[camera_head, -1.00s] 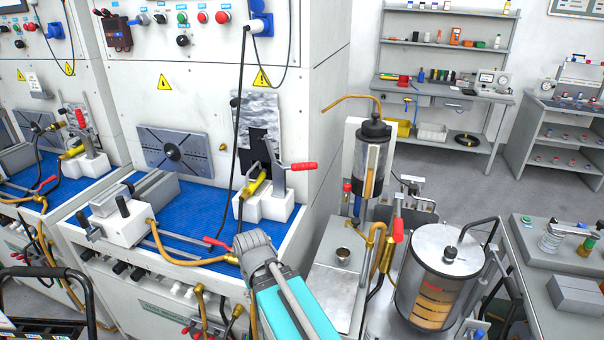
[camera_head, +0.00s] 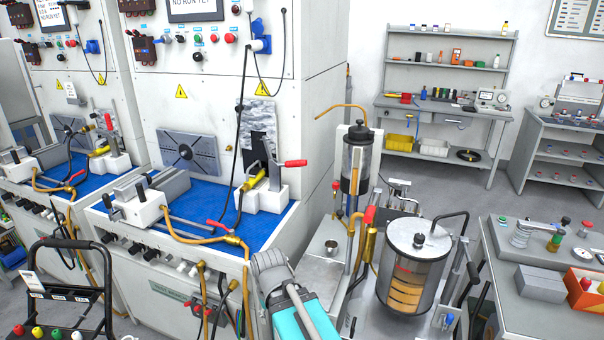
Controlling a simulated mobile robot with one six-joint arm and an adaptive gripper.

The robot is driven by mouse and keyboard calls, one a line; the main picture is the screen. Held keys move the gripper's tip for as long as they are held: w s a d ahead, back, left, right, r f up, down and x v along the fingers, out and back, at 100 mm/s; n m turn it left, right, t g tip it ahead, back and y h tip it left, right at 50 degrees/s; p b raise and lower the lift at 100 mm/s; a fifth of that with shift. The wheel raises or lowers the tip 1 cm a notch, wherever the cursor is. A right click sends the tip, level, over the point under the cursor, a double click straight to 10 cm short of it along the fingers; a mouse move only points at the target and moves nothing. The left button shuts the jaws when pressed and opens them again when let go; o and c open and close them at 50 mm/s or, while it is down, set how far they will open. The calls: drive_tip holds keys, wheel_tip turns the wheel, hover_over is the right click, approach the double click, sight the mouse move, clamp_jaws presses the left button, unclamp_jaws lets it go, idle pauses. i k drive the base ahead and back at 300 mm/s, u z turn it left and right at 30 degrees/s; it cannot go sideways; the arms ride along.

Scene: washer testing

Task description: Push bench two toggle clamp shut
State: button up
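Two test benches with blue mats stand side by side. On the right bench, a toggle clamp with a red-gripped lever (camera_head: 295,163) sits over a white block (camera_head: 262,196) and a yellow fitting; its lever points sideways to the right. On the left bench, a similar clamp has its red-tipped lever (camera_head: 108,122) standing nearly upright. No readable bench number shows, so I cannot tell which is bench two. My grey and teal arm (camera_head: 294,305) rises from the bottom centre, in front of and below the right bench. My gripper's fingers are not visible.
A glass-bodied tank (camera_head: 413,262) and a tall cylinder (camera_head: 359,165) stand right of the bench. A black-framed cart (camera_head: 66,285) is at lower left. A grey table (camera_head: 530,262) stands at right. Hoses hang along the bench front. Open floor lies towards the back shelves.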

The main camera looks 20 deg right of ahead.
sight(301, 162)
drive_tip(key=z, duration=0.45)
drive_tip(key=i, duration=0.95)
drive_tip(key=z, duration=0.05)
